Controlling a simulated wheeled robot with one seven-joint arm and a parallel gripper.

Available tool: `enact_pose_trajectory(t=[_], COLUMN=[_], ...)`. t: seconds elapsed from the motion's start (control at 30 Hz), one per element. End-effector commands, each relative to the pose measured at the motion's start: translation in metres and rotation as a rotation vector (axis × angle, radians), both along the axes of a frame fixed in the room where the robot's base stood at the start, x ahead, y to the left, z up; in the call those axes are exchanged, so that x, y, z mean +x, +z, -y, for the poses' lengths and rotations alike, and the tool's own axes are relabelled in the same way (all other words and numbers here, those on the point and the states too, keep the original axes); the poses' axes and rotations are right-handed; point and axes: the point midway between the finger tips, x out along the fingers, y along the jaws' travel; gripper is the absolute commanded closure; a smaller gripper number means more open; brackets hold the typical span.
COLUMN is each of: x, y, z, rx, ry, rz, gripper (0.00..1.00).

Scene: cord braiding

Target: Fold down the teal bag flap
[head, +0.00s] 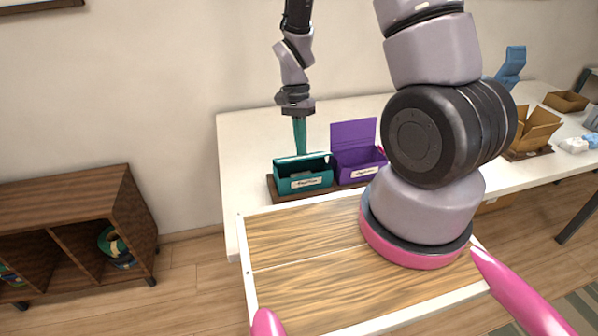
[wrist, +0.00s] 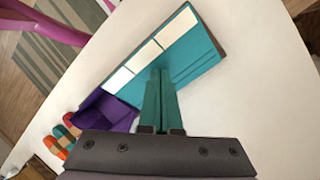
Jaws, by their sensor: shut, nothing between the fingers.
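The teal bag (head: 304,183) stands on the table at the left of a brown base, with a white label on its front. Its flap's position is unclear in the head view; a pale edge runs along its top. The wrist view shows teal panels (wrist: 200,60) with pale rectangles along one side. My gripper (head: 301,152) has teal fingers, shut and empty, pointing down at the bag's top rear. In the wrist view my gripper (wrist: 161,73) reaches the teal panels; I cannot tell whether it touches them.
A purple bag (head: 353,162) with its flap upright stands right beside the teal one. Open cardboard boxes (head: 533,132) are farther right. My own arm and wooden tray fill the foreground. A brown shelf (head: 70,225) stands at the left. The white table (head: 245,150) is clear left of the bags.

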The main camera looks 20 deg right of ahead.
Motion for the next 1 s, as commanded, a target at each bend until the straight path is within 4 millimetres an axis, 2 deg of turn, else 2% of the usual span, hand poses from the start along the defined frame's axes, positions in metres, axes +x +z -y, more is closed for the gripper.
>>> enact_pose_trajectory(t=[0.27, 0.63, 0.87, 1.0], x=[-0.013, -0.014, -0.019, -0.019], y=[-0.012, -0.013, -0.024, -0.023], z=[0.000, 0.000, 0.000, 0.000], rx=[0.000, 0.000, -0.001, 0.000], ry=[0.000, 0.000, 0.000, 0.000], rz=[-0.003, -0.001, -0.004, -0.003], gripper=[1.00, 1.00, 1.00, 1.00])
